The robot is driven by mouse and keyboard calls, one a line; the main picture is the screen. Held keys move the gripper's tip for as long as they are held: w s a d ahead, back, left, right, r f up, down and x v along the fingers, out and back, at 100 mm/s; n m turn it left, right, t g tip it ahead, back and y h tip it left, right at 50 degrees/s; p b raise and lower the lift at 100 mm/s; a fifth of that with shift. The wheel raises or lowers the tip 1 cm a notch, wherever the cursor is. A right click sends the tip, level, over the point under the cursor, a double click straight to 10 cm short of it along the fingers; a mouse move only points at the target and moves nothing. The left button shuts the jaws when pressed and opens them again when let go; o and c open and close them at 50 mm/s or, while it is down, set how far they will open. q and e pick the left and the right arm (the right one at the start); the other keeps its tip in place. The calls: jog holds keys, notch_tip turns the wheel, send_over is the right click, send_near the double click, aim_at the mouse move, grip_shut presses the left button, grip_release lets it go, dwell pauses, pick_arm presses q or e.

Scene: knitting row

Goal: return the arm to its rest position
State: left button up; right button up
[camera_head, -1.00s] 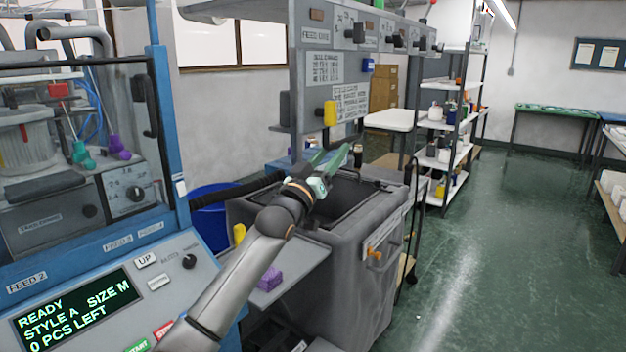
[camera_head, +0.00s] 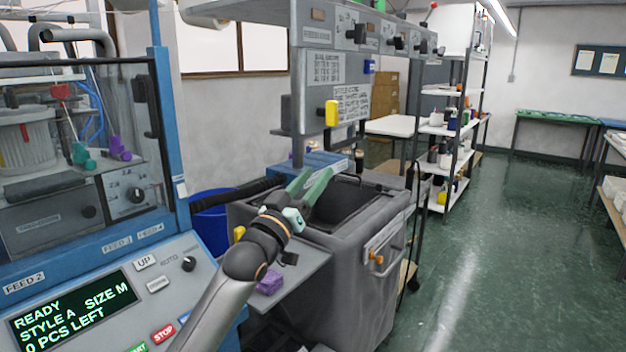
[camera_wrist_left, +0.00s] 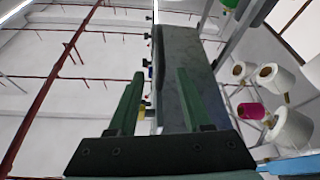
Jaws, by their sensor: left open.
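My left gripper (camera_head: 309,186) shows in the head view with its two green fingers apart and nothing between them. It is in the air in front of the grey bin (camera_head: 345,268), near the bin's open top. My left arm comes up from the lower edge, beside the knitting machine's control panel. In the left wrist view the two dark green fingers (camera_wrist_left: 158,100) stand apart, with the ceiling and a grey panel beyond them. My right gripper is in neither view.
The blue knitting machine (camera_head: 172,130) stands at left, its display (camera_head: 70,312) reading READY. A purple folded piece (camera_head: 270,283) lies on a grey shelf (camera_head: 305,262). A post with a yellow part (camera_head: 331,113) rises behind the bin. Open green floor (camera_head: 490,260) is at right.

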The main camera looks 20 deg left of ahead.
pick_arm(q)
jog(key=shift+f, duration=0.1)
jog(key=s+d+f+g+y+p, duration=0.1)
jog(key=s+f+g, duration=0.3)
jog(key=f, duration=1.2)
jog(key=s+d+f+g+y, duration=0.15)
jog(key=s+f, duration=0.55)
jog(key=f, duration=0.8)
jog(key=s+f+g, duration=0.3)
jog(key=s+f, duration=0.7)
jog(key=s, duration=0.3)
jog(key=s+f+m+g, duration=0.1)
jog(key=s+f+g, duration=0.2)
jog(key=s+f, duration=0.6)
jog(key=s+y+p, duration=0.1)
jog(key=s, duration=0.4)
jog(key=shift+a+f+g, duration=0.25)
jog(key=shift+f+g, duration=0.1)
jog(key=shift+f, duration=0.05)
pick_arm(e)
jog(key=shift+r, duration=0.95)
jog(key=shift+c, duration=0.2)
